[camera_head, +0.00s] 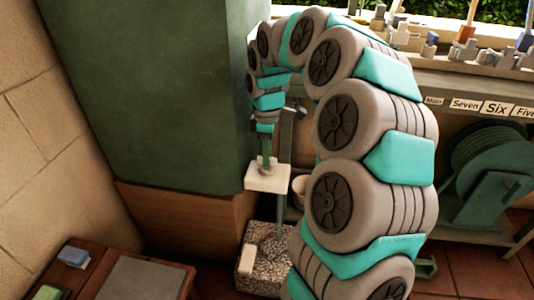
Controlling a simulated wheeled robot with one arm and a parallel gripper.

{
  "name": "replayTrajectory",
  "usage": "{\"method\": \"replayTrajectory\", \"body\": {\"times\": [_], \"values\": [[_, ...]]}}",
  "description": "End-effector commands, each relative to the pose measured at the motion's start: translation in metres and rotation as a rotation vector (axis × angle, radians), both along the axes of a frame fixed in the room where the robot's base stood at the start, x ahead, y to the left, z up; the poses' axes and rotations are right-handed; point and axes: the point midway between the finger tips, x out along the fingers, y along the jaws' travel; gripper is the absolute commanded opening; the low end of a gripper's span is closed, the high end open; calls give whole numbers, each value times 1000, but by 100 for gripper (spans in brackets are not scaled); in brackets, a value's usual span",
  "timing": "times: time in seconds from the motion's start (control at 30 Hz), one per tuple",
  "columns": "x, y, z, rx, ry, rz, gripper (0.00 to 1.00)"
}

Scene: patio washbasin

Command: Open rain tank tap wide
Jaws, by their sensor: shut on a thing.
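The rain tank (150,90) appears to be the large dark green box at the left. A pale block (268,180) juts out near its lower right corner, and I take this to be the tap. My arm arches over from the right, and my gripper (266,158) points down onto the top of the block. Its narrow fingers are shut on a small part there, apparently the tap handle. The fingertips and the handle's angle are too small to make out. A thin grey upright shape hangs below the block; I cannot tell whether it is water or pipe.
A gravel-filled box (250,282) stands below the block. A brown table (88,275) is at the lower left. A stone wall bounds the left side.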

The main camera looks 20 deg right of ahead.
Motion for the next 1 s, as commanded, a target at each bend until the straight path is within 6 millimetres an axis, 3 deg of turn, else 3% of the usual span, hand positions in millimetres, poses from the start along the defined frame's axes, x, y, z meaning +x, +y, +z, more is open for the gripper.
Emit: {"method": "replayTrajectory", "body": {"times": [0.27, 0.3, 0.53, 0.83, 1.0], "values": [[0, 0, 0, 0, -1, 1, 0], [0, 0, 0, 0, -1, 0, 26], [0, 0, 0, -1, -1, 0, 51], [0, 0, 1, -1, -1, -1, 51], [2, 0, 14, -1, -5, -2, 51]]}}
